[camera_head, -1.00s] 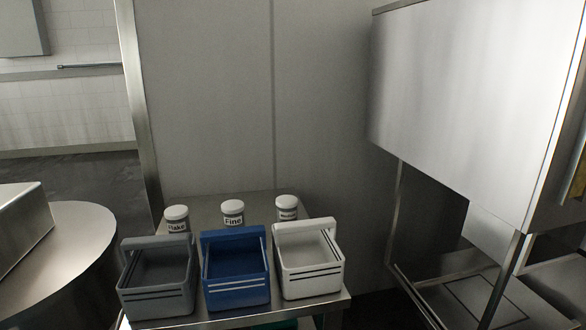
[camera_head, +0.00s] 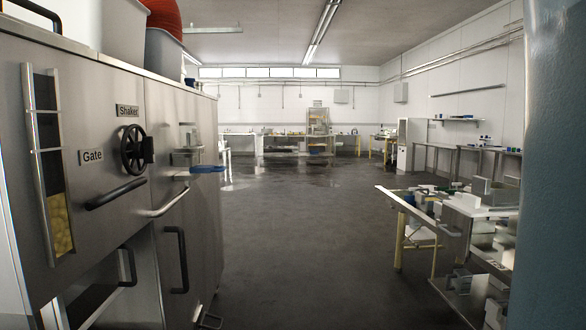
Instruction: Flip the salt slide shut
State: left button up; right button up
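No part that I can identify as the salt slide shows. A steel machine cabinet (camera_head: 185,230) stands close on the left. Its front carries a "Gate" label (camera_head: 92,156), a "Shaker" label (camera_head: 128,111) and a black handwheel (camera_head: 134,150). A tall window (camera_head: 59,215) at its left shows yellowish pieces low down. A blue flat piece (camera_head: 207,169) sticks out from the cabinet's right part; I cannot tell what it is. Neither of my grippers is in view.
A wide dark floor (camera_head: 290,230) lies clear ahead. A cluttered steel workbench (camera_head: 470,208) stands at the right. An orange-red tub (camera_head: 162,18) and grey containers (camera_head: 165,52) sit on the cabinet. Benches (camera_head: 295,150) line the far wall.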

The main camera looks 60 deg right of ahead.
aim_at(197, 168)
jog(key=z, duration=1.4)
